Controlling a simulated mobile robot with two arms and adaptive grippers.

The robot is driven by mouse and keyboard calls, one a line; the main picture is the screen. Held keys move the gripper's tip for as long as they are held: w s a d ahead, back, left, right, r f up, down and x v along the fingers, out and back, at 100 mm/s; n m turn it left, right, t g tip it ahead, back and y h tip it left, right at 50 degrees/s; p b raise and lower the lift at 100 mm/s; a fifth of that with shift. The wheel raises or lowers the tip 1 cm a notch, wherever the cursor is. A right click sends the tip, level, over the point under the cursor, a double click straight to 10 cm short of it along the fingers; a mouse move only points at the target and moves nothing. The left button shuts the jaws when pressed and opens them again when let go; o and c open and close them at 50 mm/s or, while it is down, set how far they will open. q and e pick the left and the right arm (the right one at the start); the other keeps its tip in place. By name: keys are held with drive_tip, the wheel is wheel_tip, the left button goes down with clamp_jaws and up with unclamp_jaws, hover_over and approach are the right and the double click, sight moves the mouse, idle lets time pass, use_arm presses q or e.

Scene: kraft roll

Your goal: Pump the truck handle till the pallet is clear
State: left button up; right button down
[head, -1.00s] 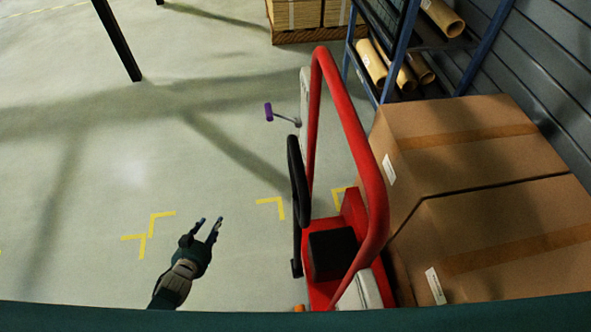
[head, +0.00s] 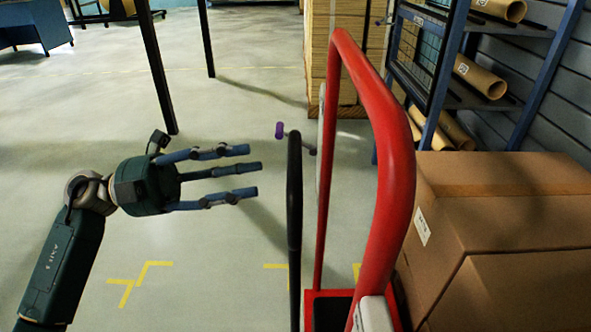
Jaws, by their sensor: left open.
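A red tubular hoop (head: 393,150) rises at centre right above a red base (head: 318,308). An upright black bar (head: 294,230) stands just left of it. A purple-ended grip (head: 279,130) on a short metal rod shows behind the bar; which of these parts is the truck handle I cannot tell. My left gripper (head: 250,172) is open and empty, its fingers pointing right toward the black bar, with a gap between in the picture. No pallet under the boxes can be seen. My right gripper is not in view.
Large brown boxes (head: 500,215) fill the right side. Behind them a blue rack (head: 450,70) holds cardboard rolls (head: 480,77). A tall wooden-looking stack (head: 345,55) stands at the back. Dark posts (head: 158,70) rise at upper left. The floor with yellow marks (head: 140,275) is clear.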

sight(296, 161)
use_arm(q)
drive_tip(key=d, duration=0.3)
drive_tip(key=d+r, duration=0.1)
drive_tip(key=d, duration=0.5)
drive_tip(key=shift+r, duration=0.4)
drive_tip(key=shift+a, duration=0.1)
clamp_jaws()
